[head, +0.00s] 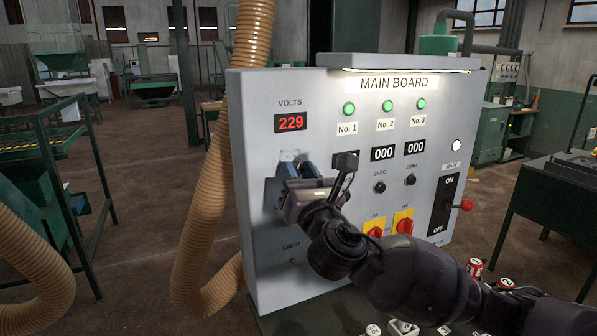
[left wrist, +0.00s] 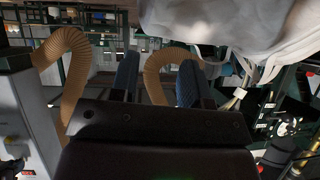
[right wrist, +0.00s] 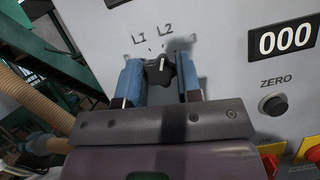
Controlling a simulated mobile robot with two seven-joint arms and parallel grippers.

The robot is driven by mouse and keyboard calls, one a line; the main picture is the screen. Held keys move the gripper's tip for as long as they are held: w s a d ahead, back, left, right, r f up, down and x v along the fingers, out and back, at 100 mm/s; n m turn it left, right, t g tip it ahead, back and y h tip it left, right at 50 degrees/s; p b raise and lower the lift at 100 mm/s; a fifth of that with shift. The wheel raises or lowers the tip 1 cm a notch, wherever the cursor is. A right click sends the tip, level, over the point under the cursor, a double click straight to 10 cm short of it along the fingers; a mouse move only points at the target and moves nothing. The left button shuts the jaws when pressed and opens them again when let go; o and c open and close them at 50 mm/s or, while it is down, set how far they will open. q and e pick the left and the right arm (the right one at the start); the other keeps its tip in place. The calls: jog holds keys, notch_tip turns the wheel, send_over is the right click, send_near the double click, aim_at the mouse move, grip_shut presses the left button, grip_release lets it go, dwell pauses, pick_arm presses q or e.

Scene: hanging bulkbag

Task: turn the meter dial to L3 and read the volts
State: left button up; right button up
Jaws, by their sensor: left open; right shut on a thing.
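The meter dial (right wrist: 158,72) is a black knob on the grey main board. L1 (right wrist: 140,38) and L2 (right wrist: 166,29) are marked above it in the right wrist view. Its white line points up, nearest L2; no L3 mark shows. My right gripper (right wrist: 158,82) has its blue fingers either side of the dial and is shut on it. In the head view my right gripper (head: 303,172) covers the dial. The red volts display (head: 291,122) reads 229. My left gripper (left wrist: 158,80) is open and empty, away from the board.
The board carries three green lamps, two 000 counters (head: 383,153), ZERO buttons, red-and-yellow switches (head: 403,222) and a black main switch (head: 442,205). A tan ribbed hose (head: 205,190) runs beside its left edge. A green frame (head: 60,170) stands at left.

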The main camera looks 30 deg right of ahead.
jog(key=m+h+p, duration=0.1)
jog(key=m, duration=0.2)
jog(key=m+g+h+p, duration=0.1)
jog(key=m+h, duration=0.1)
jog(key=m, duration=0.2)
jog(key=shift+a, duration=0.1)
pick_arm(q)
jog(key=shift+s+a+r+p, duration=0.1)
jog(key=shift+s+r+p, duration=0.55)
jog(key=shift+r, duration=0.2)
pick_arm(e)
jog(key=shift+m+g+h, duration=0.6)
jog(key=shift+m, duration=0.6)
pick_arm(q)
jog(key=shift+w+r, duration=0.1)
pick_arm(e)
jog(key=o, duration=0.9)
jog(key=shift+o, duration=0.2)
pick_arm(q)
jog(key=shift+w+f+b, duration=0.35)
jog(key=shift+f+b, duration=0.1)
jog(key=shift+b, duration=0.55)
pick_arm(e)
jog(key=v, duration=1.1)
